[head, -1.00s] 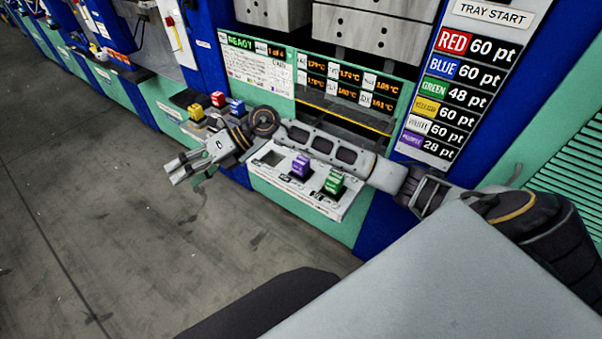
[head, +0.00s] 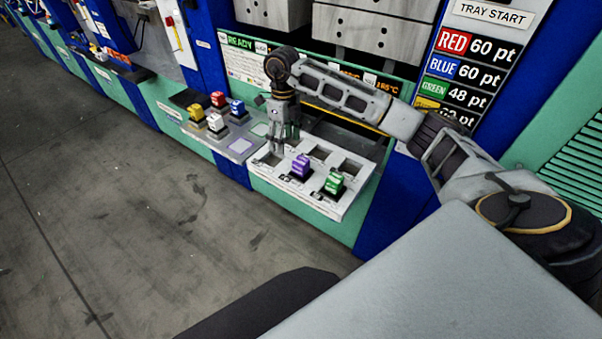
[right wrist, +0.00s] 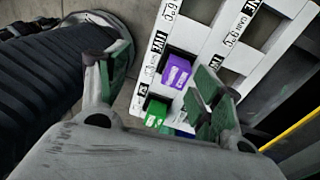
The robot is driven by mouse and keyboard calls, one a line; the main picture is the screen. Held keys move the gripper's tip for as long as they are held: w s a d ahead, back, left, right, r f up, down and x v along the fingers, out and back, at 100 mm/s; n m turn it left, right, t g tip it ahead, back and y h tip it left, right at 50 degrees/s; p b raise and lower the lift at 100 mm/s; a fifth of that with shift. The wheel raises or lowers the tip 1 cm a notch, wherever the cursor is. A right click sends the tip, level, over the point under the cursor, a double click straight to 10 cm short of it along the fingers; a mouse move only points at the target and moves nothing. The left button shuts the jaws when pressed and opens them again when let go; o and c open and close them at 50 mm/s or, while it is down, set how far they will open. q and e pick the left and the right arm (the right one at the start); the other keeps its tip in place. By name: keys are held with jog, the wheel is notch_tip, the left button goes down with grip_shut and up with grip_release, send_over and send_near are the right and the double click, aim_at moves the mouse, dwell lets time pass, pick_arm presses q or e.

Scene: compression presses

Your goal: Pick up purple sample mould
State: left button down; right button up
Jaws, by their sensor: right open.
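The purple sample mould (head: 301,167) sits in a slot of the white tray (head: 325,208) on the press ledge. In the right wrist view the purple mould (right wrist: 176,72) shows between and beyond the open fingers. My right gripper (head: 284,148) points down above the tray's left part, to the left of the purple mould and apart from it. Its fingers also show in the right wrist view (right wrist: 155,95), open and empty. My left gripper is not in view.
A green mould (head: 334,182) sits in the same tray, right of the purple one; it also shows in the right wrist view (right wrist: 156,112). Red (head: 218,100), blue (head: 237,108), yellow (head: 196,113) and white (head: 215,123) moulds stand on a grey tray (head: 240,148) to the left.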

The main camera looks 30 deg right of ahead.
jog(key=r+h, duration=0.1)
send_over(300, 159)
jog(key=w, duration=0.1)
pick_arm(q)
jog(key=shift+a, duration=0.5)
pick_arm(e)
jog(key=shift+w+a+r+m, duration=0.15)
jog(key=shift+a+r+m, duration=0.05)
jog(key=shift+a+m, duration=0.1)
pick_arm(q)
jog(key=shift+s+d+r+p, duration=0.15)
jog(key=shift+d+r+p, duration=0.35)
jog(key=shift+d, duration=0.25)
pick_arm(e)
jog(key=shift+s+d+f, duration=0.1)
jog(key=shift+s+f, duration=0.05)
jog(key=shift+f, duration=1.3)
jog(key=shift+s+d+f, duration=0.1)
jog(key=shift+s+f, duration=0.1)
jog(key=shift+f, duration=1.2)
jog(key=shift+s+d+f, duration=0.1)
jog(key=shift+s+f, duration=0.05)
jog(key=shift+f, duration=1.3)
jog(key=shift+a, duration=0.1)
jog(key=shift+f, duration=0.1)
